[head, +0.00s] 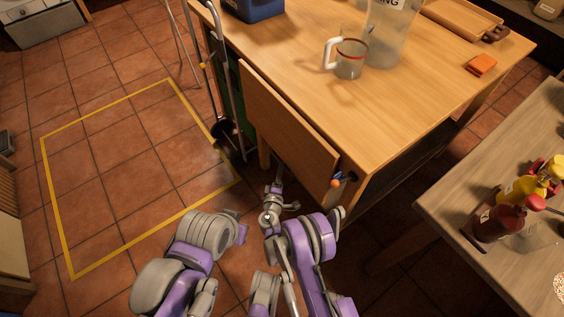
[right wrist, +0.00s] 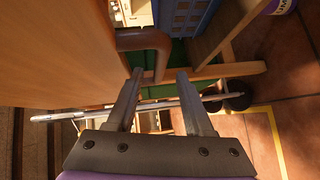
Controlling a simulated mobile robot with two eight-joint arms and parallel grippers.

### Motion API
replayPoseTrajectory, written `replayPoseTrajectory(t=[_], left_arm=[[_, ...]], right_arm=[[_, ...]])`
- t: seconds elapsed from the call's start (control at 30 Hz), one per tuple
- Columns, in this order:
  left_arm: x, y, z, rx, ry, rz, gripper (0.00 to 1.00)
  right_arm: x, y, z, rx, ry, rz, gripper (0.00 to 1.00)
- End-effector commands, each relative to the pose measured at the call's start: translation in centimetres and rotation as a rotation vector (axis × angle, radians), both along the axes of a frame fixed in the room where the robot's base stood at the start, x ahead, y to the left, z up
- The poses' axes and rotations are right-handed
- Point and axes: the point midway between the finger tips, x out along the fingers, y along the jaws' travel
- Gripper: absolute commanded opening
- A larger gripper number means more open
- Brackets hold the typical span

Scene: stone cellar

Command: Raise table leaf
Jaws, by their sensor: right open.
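The table leaf (head: 285,125) hangs down, steeply tilted, along the near left side of the wooden table (head: 420,75). My right gripper (head: 277,190) is low beside the leaf's lower edge in the head view. In the right wrist view, the leaf's wooden face (right wrist: 60,50) fills the upper left. A brown rounded bar, which looks like a handle (right wrist: 147,40), reaches toward the space between the open fingers of the right gripper (right wrist: 160,75). I cannot tell whether they touch. The left arm shows at bottom centre, but its jaws do not show.
A glass mug (head: 350,60), a clear pitcher (head: 390,35), a blue crate (head: 255,8) and an orange block (head: 481,65) stand on the table. A side table with sauce bottles (head: 500,220) is at right. Yellow-outlined floor (head: 130,170) at left is clear.

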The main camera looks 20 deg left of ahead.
Motion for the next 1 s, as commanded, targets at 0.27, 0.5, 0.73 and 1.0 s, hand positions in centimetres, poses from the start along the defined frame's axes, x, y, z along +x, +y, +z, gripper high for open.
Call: replayPoseTrajectory(t=[0.27, 0.5, 0.73, 1.0], left_arm=[[0.1, 0.0, -0.7, 0.0, 0.002, 0.0, 0.0], [0.1, 0.0, -0.8, 0.0, 0.002, 0.0, 0.0], [0.1, 0.0, -0.7, 0.0, 0.002, 0.0, 0.0], [0.1, 0.0, -0.7, 0.0, 0.002, 0.0, 0.0]], right_arm=[[4.0, 0.5, -0.6, 0.001, 0.001, 0.0, 0.52], [4.7, 0.6, -0.7, 0.0, 0.0, 0.0, 0.52], [4.7, 0.6, -0.7, 0.001, 0.0, 0.0, 0.39], [4.7, 0.6, -0.6, 0.001, 0.0, 0.0, 0.0]])
